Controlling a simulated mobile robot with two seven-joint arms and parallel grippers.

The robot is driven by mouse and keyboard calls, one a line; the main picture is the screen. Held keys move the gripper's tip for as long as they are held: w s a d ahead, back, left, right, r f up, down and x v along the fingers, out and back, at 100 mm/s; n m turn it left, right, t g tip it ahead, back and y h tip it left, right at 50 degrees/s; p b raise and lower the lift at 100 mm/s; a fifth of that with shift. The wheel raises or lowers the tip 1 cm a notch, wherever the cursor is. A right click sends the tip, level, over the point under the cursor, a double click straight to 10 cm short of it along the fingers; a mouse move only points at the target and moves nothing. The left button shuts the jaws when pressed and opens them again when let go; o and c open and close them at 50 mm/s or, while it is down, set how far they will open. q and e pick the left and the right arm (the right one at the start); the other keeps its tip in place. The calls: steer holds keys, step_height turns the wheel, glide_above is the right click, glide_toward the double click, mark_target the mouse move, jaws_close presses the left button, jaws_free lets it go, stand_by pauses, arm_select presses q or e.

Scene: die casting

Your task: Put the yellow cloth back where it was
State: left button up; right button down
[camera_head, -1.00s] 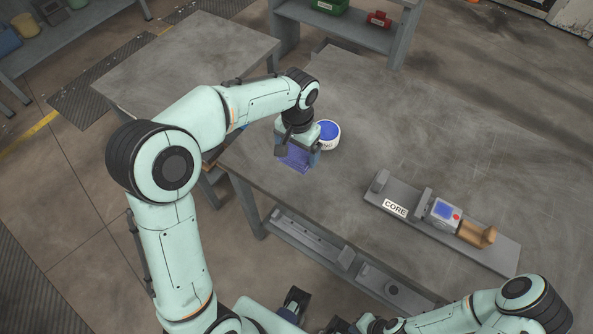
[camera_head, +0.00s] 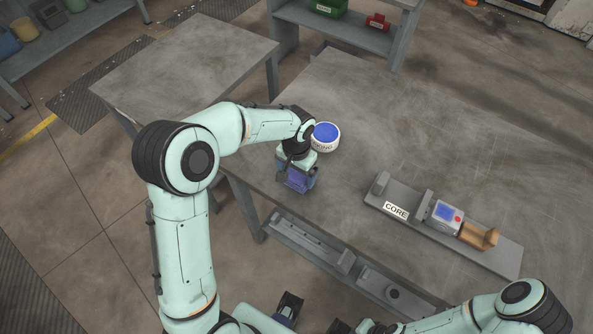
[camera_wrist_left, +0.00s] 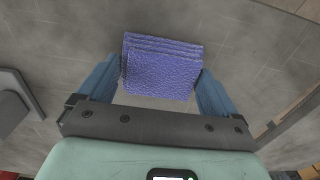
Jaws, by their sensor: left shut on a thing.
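My left gripper (camera_head: 297,184) is shut on a folded blue-purple cloth (camera_head: 296,180) near the left front edge of the grey workbench (camera_head: 430,130). In the left wrist view the layered cloth (camera_wrist_left: 162,68) sits between the two blue fingers (camera_wrist_left: 160,78), with grey surface beyond it. I cannot tell whether the cloth touches the bench. No yellow cloth shows in these frames. My right arm is at the lower right of the head view; its gripper (camera_head: 338,325) is partly cut off at the bottom edge, and its opening is unclear.
A round white container with a blue top (camera_head: 325,136) stands just behind the left gripper. A grey fixture labelled CORE (camera_head: 395,211) lies to the right. A second table (camera_head: 185,65) stands at the back left. The bench's middle and back are clear.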

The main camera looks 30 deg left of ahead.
mark_target(296, 174)
arm_select(q)
steer(key=shift+f, duration=0.2)
steer(key=o, duration=0.6)
steer(key=shift+r, duration=0.3)
step_height(296, 174, up, 12)
steer(key=p, duration=0.1)
steer(key=shift+f, duration=0.15)
